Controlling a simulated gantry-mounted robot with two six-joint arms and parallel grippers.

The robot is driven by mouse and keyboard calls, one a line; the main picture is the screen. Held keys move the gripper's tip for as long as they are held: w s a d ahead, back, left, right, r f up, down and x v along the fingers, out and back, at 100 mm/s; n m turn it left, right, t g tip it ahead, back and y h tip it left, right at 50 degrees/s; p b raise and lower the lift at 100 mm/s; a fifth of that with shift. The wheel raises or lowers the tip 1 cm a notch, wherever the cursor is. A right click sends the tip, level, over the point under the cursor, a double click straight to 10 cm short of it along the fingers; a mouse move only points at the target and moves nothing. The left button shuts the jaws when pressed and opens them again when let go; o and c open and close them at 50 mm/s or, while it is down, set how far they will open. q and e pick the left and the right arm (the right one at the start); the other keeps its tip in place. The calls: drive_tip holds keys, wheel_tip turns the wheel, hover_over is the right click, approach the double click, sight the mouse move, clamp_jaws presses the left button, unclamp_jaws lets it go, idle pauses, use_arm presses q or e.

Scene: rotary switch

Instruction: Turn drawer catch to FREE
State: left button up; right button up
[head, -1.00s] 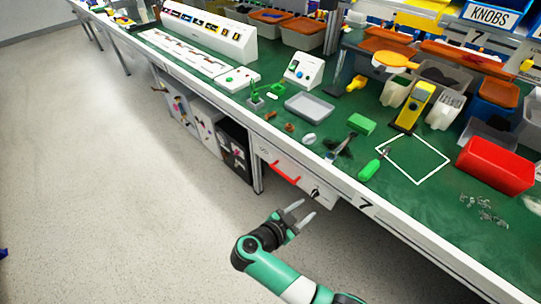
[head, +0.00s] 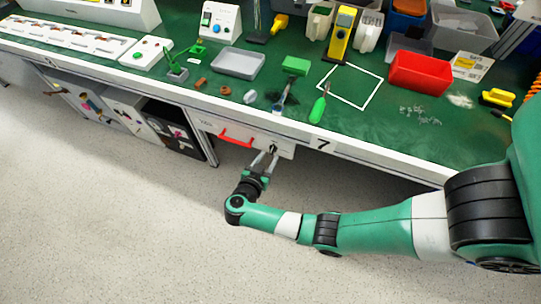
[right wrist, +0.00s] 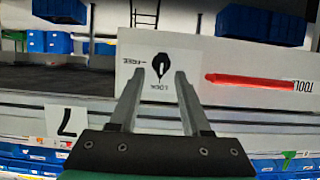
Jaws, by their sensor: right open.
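The drawer catch is a small black knob (head: 273,148) on the white drawer front (head: 207,124), right of its red handle (head: 237,139). The right wrist view, upside down, shows the knob (right wrist: 160,66) with the words LOCK and FREE beside it. Its tapered end seems to point at LOCK. My right gripper (head: 267,160) is open in front of the drawer. In the wrist view its fingers (right wrist: 160,74) lie on either side of the knob with nothing gripped. Whether they touch it I cannot tell. My left gripper is not in view.
The green bench top (head: 200,75) overhangs just above the drawer, with a white front edge marked 7. A green screwdriver (head: 318,108), a grey tray (head: 238,64) and a red bin (head: 420,72) are on it. The floor in front is clear.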

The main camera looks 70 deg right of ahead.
sight(271, 152)
drive_tip(key=b+x, duration=0.1)
drive_tip(key=x, duration=0.2)
drive_tip(key=shift+w+a, duration=0.1)
drive_tip(key=shift+d, duration=0.3)
clamp_jaws()
